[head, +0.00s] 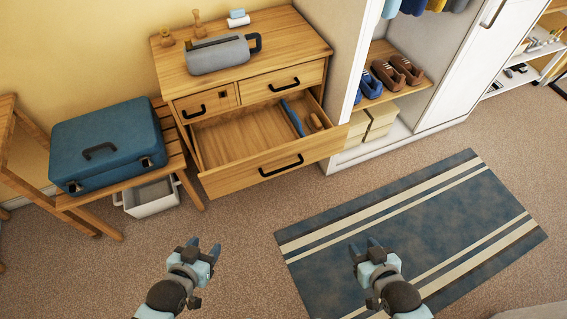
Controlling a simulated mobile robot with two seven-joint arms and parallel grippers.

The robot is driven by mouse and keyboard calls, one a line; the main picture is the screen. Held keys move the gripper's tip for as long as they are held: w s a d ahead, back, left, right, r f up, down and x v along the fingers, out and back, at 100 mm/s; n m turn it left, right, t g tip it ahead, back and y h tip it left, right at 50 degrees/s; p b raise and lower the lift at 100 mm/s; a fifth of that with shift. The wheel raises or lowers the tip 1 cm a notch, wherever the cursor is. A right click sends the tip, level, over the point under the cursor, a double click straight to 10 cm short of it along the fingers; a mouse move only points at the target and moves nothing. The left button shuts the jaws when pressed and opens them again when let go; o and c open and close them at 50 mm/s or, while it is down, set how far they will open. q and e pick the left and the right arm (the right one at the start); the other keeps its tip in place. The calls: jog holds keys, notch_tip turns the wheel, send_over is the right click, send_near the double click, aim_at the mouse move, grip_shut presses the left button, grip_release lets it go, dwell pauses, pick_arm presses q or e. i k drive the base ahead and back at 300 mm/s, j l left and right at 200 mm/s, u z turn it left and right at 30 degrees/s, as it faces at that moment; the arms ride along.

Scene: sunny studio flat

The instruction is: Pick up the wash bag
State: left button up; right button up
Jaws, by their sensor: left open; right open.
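The wash bag (218,55) looks like the grey rounded bag with a dark blue loop handle at its right end. It lies on top of the wooden dresser (300,40). My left gripper (203,247) is open and empty above the carpet in front of the dresser. My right gripper (365,246) is open and empty above the striped rug. Both grippers are well apart from the bag.
The dresser's lower drawer (240,137) is pulled out, with a blue item (292,118) inside. Wooden figures (198,24) and a blue-white block (238,18) stand behind the bag. A blue suitcase (105,140) rests on a bench at left. The striped rug (410,230) lies at right.

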aim_at(221, 52)
jog(key=u, duration=0.5)
jog(key=i+u, duration=0.15)
jog(key=u, duration=0.25)
jog(key=i+u, duration=0.15)
jog(key=u, duration=0.3)
jog(key=i+u, duration=0.2)
jog(key=u, duration=0.2)
